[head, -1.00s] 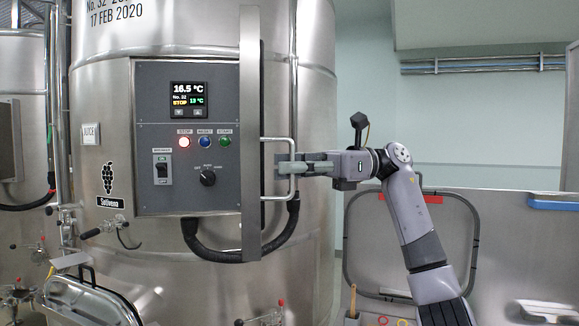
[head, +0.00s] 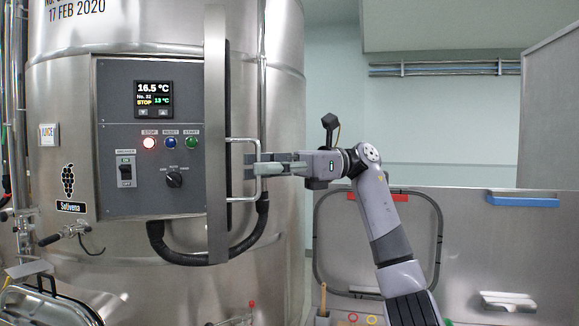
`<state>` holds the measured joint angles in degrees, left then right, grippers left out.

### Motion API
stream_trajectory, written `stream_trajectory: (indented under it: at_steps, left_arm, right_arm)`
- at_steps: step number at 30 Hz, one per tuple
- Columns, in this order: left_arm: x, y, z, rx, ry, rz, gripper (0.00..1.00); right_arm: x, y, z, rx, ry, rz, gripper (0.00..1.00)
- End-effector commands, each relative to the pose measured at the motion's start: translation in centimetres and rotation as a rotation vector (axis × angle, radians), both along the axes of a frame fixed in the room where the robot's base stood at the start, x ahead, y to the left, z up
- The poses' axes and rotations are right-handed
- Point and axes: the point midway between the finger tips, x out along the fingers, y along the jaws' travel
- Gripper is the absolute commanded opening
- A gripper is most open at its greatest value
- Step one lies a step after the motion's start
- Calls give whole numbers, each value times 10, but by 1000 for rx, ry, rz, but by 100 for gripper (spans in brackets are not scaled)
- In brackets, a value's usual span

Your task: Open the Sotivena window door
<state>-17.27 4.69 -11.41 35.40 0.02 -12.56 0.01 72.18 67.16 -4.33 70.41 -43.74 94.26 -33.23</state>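The Sotivena window door (head: 216,130) is a tall, narrow steel-framed panel seen nearly edge-on, standing out from the control box (head: 140,200) on the steel vat. The box's display and knobs show uncovered to its left. The door's steel loop handle (head: 240,199) sticks out to the right. My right gripper (head: 254,166) comes from the right with its fingers across the handle's vertical bar and looks shut on it. The Sotivena label (head: 70,207) is on the vat, left of the box. My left gripper is not in view.
A black hose (head: 178,253) curves below the box and behind the door. A valve (head: 65,235) sticks out at lower left, above an open hatch (head: 45,300).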

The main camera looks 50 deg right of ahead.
Motion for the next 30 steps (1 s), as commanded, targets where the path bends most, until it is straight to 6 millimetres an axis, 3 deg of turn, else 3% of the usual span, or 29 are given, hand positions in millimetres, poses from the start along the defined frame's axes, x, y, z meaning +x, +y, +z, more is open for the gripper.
stream_trajectory:
  at_steps: [12,20,30]
  left_arm:
    - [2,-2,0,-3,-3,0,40]
    - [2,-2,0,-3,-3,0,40]
    - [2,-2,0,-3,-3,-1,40]
  right_arm:
    - [-34,-78,1,4,-3,-1,29]
    - [-40,-95,0,1,-2,-1,29]
    - [-42,-97,0,0,1,0,29]
